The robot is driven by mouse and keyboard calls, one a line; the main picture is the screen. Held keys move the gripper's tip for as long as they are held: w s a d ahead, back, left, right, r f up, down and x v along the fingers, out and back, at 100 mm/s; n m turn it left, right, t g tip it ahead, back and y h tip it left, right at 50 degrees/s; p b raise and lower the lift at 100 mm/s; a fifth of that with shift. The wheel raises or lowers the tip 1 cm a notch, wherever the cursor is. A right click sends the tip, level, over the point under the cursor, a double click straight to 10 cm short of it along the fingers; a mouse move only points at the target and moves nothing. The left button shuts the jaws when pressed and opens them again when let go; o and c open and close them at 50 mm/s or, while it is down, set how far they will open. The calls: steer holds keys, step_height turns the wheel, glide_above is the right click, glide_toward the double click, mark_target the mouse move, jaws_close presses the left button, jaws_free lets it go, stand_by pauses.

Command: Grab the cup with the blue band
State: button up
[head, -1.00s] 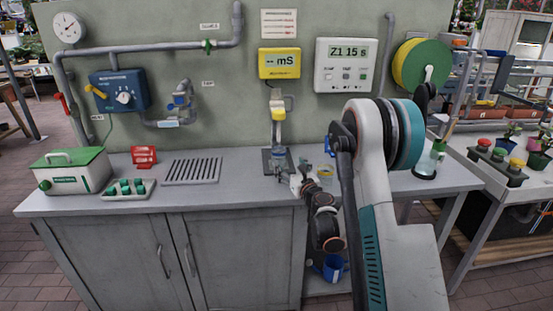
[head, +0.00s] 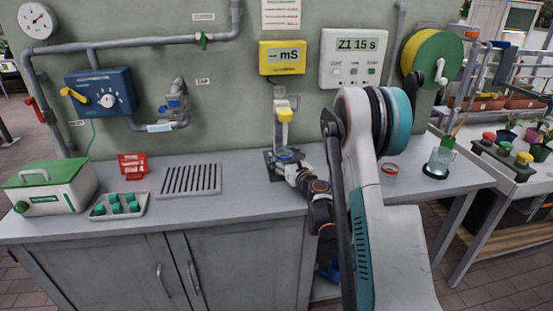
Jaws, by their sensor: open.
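A small clear cup with a bluish band (head: 286,155) stands at the meter stand, below the yellow-and-white probe holder (head: 283,115). It is small and partly covered by my gripper. My gripper (head: 284,165) is open and is at the cup, low over the counter. I cannot tell whether the fingers touch the cup or are around it. Another clear cup, with a red band (head: 389,173), stands on the counter to the right of my arm.
A glass jar (head: 438,161) stands at the right. My arm hides the counter's middle right.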

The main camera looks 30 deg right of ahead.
steer(key=shift+w+d, duration=0.1)
steer(key=shift+w, duration=0.05)
steer(key=shift+r, duration=0.1)
steer(key=c, duration=1.3)
steer(key=shift+r, duration=0.15)
